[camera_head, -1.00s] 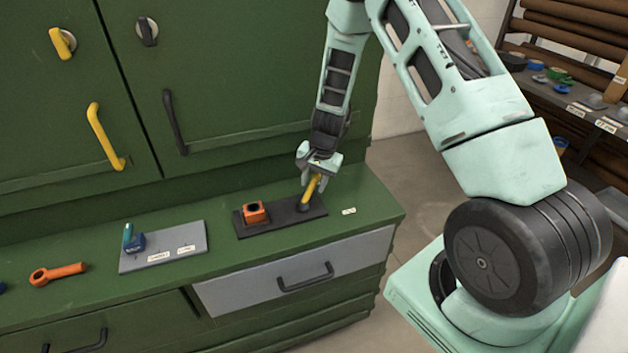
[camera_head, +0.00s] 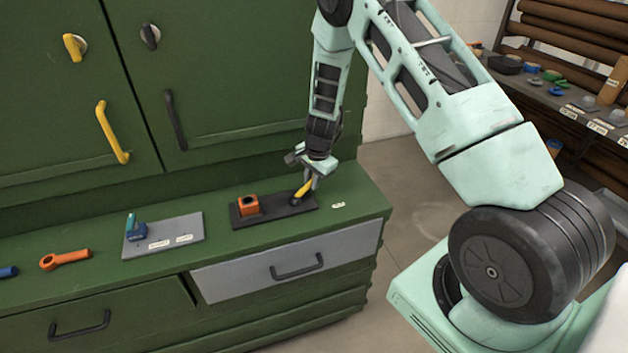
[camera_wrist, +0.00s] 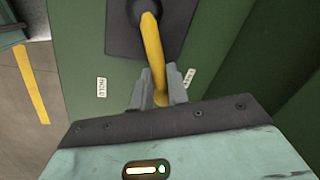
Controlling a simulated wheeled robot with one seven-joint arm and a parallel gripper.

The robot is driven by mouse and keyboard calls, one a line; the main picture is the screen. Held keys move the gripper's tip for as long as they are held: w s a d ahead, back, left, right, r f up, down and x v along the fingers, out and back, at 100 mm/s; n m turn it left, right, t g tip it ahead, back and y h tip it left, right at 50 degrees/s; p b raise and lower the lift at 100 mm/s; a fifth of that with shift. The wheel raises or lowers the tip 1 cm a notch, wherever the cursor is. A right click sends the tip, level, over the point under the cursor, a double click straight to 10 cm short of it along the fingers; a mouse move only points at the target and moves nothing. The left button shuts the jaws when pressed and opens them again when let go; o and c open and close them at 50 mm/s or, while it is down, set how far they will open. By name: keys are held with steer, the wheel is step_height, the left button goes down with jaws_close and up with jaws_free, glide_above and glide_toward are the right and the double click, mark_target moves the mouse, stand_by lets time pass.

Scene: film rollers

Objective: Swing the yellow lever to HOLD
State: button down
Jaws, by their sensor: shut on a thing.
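The yellow lever (camera_head: 304,190) rises at a slant from a round dark pivot at the right end of a black plate (camera_head: 268,215) on the green counter. In the wrist view the lever (camera_wrist: 152,48) runs from its pivot at the top down between my fingers. My gripper (camera_head: 311,180) is shut on the lever's free end, with a grey finger on either side, also in the wrist view (camera_wrist: 159,92). Two small white labels flank the fingers there, one to the left (camera_wrist: 101,87) and one to the right (camera_wrist: 189,78); their lettering is too small to read surely.
An orange block (camera_head: 248,205) sits on the plate's left part. Further left are a grey plate (camera_head: 190,224) with a blue-teal handle (camera_head: 135,230) and an orange ring-ended tool (camera_head: 65,260). Green cabinet doors (camera_head: 235,70) stand behind.

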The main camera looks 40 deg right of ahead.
steer(key=s+m, duration=0.1)
steer(key=m, duration=0.1)
steer(key=s+m, duration=0.1)
steer(key=m, duration=0.1)
steer(key=shift+s+a+r+m+h+p, duration=0.1)
steer(key=shift+s+m+h+p, duration=0.2)
steer(key=shift+s+h+p, duration=0.1)
steer(key=shift+s+a+m+h+p, duration=0.2)
steer(key=shift+s+m+p, duration=0.25)
steer(key=shift+m, duration=0.55)
steer(key=shift+s+a+m+h+p, duration=0.1)
steer(key=shift+s+a+m+p, duration=0.3)
steer(key=shift+m, duration=0.6)
steer(key=shift+s+d, duration=0.1)
steer(key=shift+s, duration=0.05)
steer(key=c, duration=1.4)
jaws_free()
steer(key=shift+o, duration=0.2)
steer(key=p+v, duration=0.1)
steer(key=v, duration=1.6)
steer(key=shift+w+r+p, duration=0.2)
steer(key=shift+p, duration=0.2)
